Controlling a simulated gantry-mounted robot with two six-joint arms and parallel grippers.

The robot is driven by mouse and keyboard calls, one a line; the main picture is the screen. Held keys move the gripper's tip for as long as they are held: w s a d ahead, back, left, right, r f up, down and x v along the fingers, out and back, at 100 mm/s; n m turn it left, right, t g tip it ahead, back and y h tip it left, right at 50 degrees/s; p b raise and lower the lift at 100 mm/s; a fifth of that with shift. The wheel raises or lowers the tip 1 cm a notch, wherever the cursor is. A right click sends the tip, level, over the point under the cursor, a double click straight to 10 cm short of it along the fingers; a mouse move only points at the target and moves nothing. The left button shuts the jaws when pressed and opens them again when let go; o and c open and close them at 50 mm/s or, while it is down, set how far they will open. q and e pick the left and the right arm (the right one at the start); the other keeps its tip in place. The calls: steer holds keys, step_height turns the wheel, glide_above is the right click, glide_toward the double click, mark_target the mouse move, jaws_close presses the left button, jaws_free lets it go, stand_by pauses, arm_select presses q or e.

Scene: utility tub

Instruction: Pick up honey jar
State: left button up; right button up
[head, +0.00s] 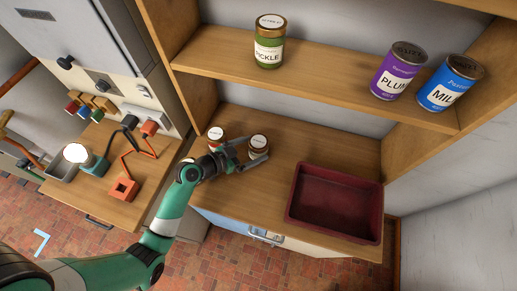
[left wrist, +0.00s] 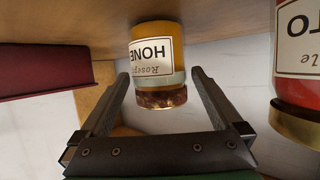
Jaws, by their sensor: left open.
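The honey jar (head: 258,147) stands on the wooden counter, to the right of another jar. My left gripper (head: 247,153) is open at the honey jar. In the left wrist view, the gripper's fingers (left wrist: 158,78) lie on either side of the jar with visible gaps. I cannot tell how far the jar is between them. My right gripper is not in view.
A tomato jar (head: 216,133) stands close left of the honey jar; its red side shows in the left wrist view (left wrist: 300,60). A dark red tub (head: 333,238) sits to the right. The shelf above holds a pickle jar (head: 269,42), plum can (head: 395,72) and milk can (head: 448,84).

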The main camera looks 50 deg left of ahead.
mark_target(265, 139)
arm_select(q)
steer(key=b+x, duration=0.1)
steer(key=x, duration=0.4)
steer(key=shift+w+d+f, duration=0.1)
steer(key=shift+w, duration=0.15)
jaws_close()
steer(key=shift+r, duration=0.2)
steer(key=shift+r, duration=0.35)
step_height(265, 139, up, 3)
steer(key=shift+f+p, duration=0.25)
steer(key=shift+p, duration=0.5)
steer(key=s+r+p, duration=0.1)
steer(key=r, duration=0.1)
steer(key=s+r+p, duration=0.1)
steer(key=s+r, duration=0.1)
steer(key=s+d+r+p, duration=0.1)
steer(key=s+r, duration=0.1)
steer(key=shift+d+r, duration=0.15)
steer(key=s+d+r+p, duration=0.2)
steer(key=s+r+p, duration=0.1)
steer(key=s, duration=0.5)
steer(key=shift+s+d+r+p, duration=0.15)
steer(key=shift+s+d+p, duration=0.05)
steer(key=shift+s+p, duration=0.15)
